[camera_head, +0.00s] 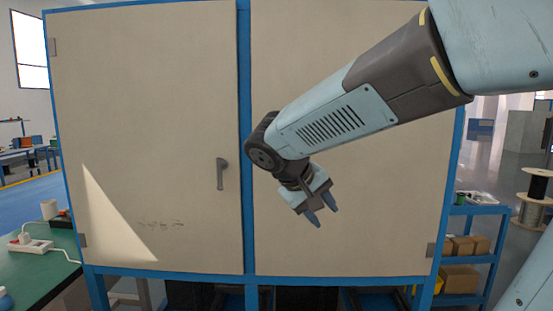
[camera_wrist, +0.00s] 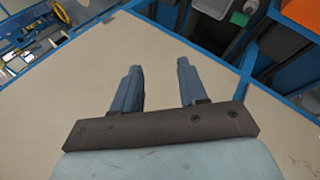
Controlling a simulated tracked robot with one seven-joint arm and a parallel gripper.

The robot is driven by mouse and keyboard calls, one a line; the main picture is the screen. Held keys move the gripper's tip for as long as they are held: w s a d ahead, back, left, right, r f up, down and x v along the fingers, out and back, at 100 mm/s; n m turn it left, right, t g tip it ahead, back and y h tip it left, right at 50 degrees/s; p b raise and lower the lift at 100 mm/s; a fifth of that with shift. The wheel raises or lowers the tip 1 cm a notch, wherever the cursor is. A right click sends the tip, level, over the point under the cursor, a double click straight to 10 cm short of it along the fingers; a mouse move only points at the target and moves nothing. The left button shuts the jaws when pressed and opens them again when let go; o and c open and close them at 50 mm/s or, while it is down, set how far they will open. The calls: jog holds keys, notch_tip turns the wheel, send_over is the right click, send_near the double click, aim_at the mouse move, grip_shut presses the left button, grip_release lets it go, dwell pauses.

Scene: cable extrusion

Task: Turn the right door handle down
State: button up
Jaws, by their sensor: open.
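A beige cabinet with a blue frame (camera_head: 247,130) stands in front of me, with a left door (camera_head: 140,100) and a right door (camera_head: 390,190), both shut. The left door has a grey handle (camera_head: 221,173) that hangs vertically. The right door's handle is not visible in either view; my arm covers part of that door. My gripper (camera_head: 328,218) is in front of the right door's lower half, tilted down and to the right. In the wrist view, its two fingers (camera_wrist: 158,65) are apart with nothing between them, over a beige panel (camera_wrist: 70,90).
A green table (camera_head: 40,270) with a white power strip (camera_head: 28,246) is at the lower left. A blue shelf (camera_head: 480,211) with cardboard boxes (camera_head: 460,278) and a cable spool (camera_head: 535,190) are at the right.

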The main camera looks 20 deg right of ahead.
jog(key=w+a+r+n+t+h, duration=0.1)
jog(key=w+a+r+t+h, duration=0.25)
jog(key=w+a, duration=0.5)
jog(key=w+a+r+n+t+h, duration=0.1)
jog(key=w+a+r+t+h, duration=0.35)
jog(key=w, duration=0.65)
jog(key=shift+g, duration=0.4)
jog(key=x, duration=0.4)
jog(key=f+x, duration=0.1)
jog(key=x, duration=0.6)
jog(key=shift+w+d+f, duration=0.15)
jog(key=shift+w+f, duration=0.15)
jog(key=shift+w, duration=0.2)
grip_shut()
